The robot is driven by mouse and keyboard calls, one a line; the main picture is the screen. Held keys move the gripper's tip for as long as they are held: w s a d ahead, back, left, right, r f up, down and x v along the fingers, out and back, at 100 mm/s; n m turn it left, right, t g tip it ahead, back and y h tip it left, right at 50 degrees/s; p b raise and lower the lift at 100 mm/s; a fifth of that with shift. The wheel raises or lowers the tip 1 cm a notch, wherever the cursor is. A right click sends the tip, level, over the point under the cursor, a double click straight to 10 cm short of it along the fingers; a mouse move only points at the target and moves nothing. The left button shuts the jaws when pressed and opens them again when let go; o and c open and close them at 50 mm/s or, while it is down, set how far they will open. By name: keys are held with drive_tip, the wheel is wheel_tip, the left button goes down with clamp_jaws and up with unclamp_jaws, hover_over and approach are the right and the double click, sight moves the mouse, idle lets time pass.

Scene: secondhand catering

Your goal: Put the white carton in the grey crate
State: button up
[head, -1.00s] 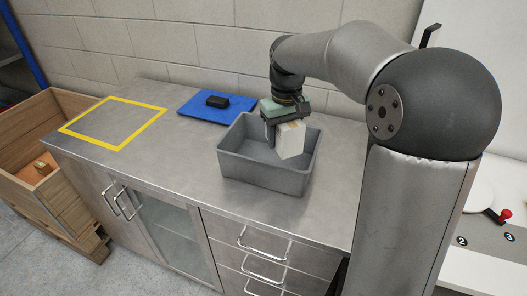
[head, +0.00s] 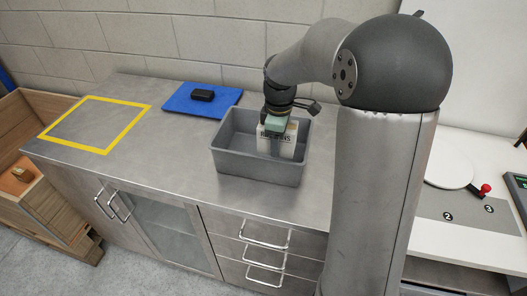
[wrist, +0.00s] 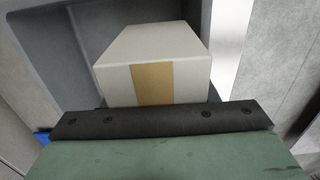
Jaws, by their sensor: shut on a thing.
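The white carton (head: 287,141) is inside the grey crate (head: 262,168), toward its right part, with its lower part hidden by the crate's front wall. My gripper (head: 276,139) reaches down into the crate and is shut on the carton. In the wrist view the carton (wrist: 155,58) shows a tan tape strip and sits just beyond the gripper's dark edge, with the grey crate wall (wrist: 45,50) beside it. I cannot tell whether the carton touches the crate floor.
A blue mat (head: 184,103) with a black object (head: 203,95) lies behind and left of the crate. A yellow-taped square (head: 68,142) marks the counter's left end. A wooden crate (head: 22,170) stands left of the counter. Steel counter between mat and front edge is clear.

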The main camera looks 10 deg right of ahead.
drive_tip(key=w+f, duration=0.2)
drive_tip(key=w+a+f+b, duration=0.1)
drive_tip(key=w+f, duration=0.1)
drive_tip(key=w+a+f+b, duration=0.1)
drive_tip(key=w+f, duration=0.1)
drive_tip(key=shift+w+f, duration=0.1)
drive_tip(key=shift+w, duration=0.15)
drive_tip(key=shift+w+f+b, duration=0.2)
drive_tip(key=shift+f+b, duration=0.05)
drive_tip(key=shift+b, duration=0.15)
drive_tip(key=f+b, duration=0.2)
drive_tip(key=f, duration=0.1)
drive_tip(key=shift+w+f, duration=0.2)
drive_tip(key=shift+f, duration=0.1)
drive_tip(key=shift+r, duration=0.15)
drive_tip(key=o, duration=1.3)
drive_tip(key=shift+f, duration=0.2)
